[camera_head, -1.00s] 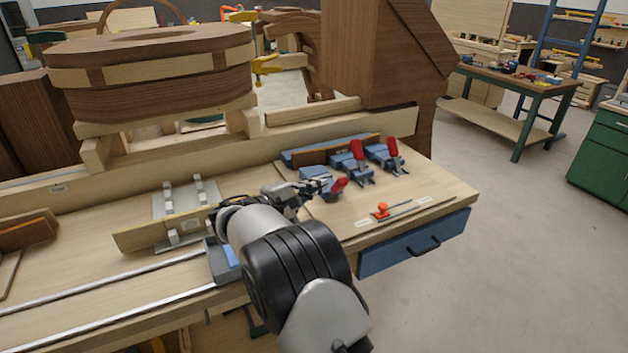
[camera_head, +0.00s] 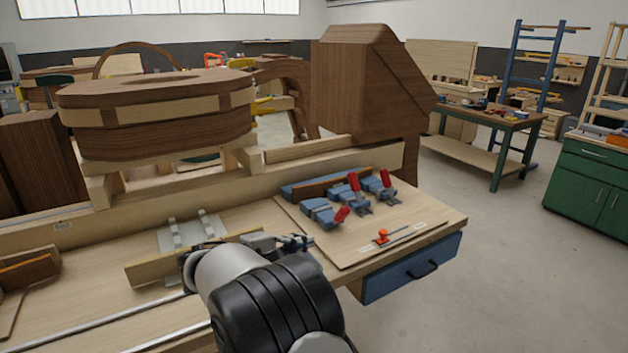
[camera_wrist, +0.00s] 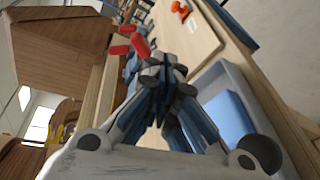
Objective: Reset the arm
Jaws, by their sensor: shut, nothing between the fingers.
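My gripper (camera_head: 298,243) is in the head view above the workbench, at the left edge of the clamp board, with my grey and black arm reaching up from the bottom. In the wrist view the fingers of my gripper (camera_wrist: 162,75) come together, with nothing seen between them. The red-handled blue clamps (camera_head: 352,190) lie on the board to the right of and beyond my gripper, apart from it. In the wrist view a red clamp handle (camera_wrist: 138,45) shows beyond the fingertips.
A wooden bar on a metal fixture (camera_head: 152,270) lies close left of my wrist. A small orange-knobbed tool (camera_head: 382,237) lies near the board's front edge. A blue drawer (camera_head: 412,266) is under the bench. Open floor is at right.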

